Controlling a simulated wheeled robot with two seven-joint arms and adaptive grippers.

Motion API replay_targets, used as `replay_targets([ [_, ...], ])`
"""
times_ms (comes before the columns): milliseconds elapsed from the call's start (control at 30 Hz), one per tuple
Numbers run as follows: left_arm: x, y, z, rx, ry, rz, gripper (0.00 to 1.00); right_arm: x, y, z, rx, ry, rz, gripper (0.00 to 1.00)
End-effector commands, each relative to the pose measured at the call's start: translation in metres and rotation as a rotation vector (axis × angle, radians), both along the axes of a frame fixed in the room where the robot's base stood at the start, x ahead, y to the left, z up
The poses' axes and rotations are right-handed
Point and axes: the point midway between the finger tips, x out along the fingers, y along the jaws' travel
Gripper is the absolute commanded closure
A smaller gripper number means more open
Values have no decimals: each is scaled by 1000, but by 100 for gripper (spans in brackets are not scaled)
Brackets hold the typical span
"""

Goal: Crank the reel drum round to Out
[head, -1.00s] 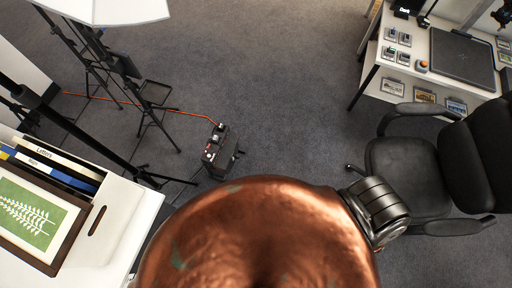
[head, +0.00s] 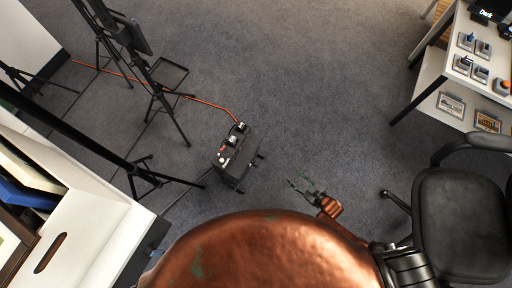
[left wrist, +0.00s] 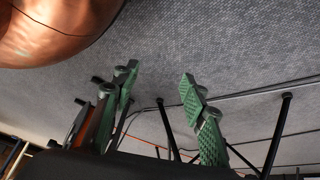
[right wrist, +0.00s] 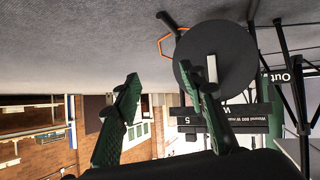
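A black boxy unit (head: 235,155) with an orange cord stands on the carpet in the head view. It looks like the reel, but its drum is not clear there. In the right wrist view a dark round drum face (right wrist: 232,50) carries a pale bar (right wrist: 212,68), perhaps the crank. An "Out" label (right wrist: 284,77) is beside it, and labels reading "5" and "Wound 800 W max" are below. My right gripper (head: 302,187) is open and empty, right of the unit; its fingers (right wrist: 162,75) partly overlap the drum in view. My left gripper (left wrist: 160,72) is open and empty.
Black stands (head: 165,95) with spread legs rise behind and left of the unit. A white cabinet (head: 90,235) is at the left. An office chair (head: 460,220) and a white desk (head: 440,75) are at the right.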

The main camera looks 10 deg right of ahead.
Motion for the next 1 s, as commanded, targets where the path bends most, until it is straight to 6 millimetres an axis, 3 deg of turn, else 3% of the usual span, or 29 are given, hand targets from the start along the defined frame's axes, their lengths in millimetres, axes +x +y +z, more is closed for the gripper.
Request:
replay_targets([
  [33, 3, -7, -15, -15, -11, 1, 60, 12, 15, -20, 30, -38, 52, 62],
  [200, 34, -27, -9, -66, -92, 6, 60, 47, 68, -16, 155, -188, 210, 62],
  [400, 67, -46, 9, -121, -171, 17, 60, 58, 111, -11, 301, -307, 353, 62],
  [700, 90, -56, 31, -158, -231, 27, 60, 60, 134, 1, 404, -376, 433, 62],
  [1000, 85, -53, 20, -159, -289, 8, 60, 81, 169, 2, 409, -378, 435, 62],
])
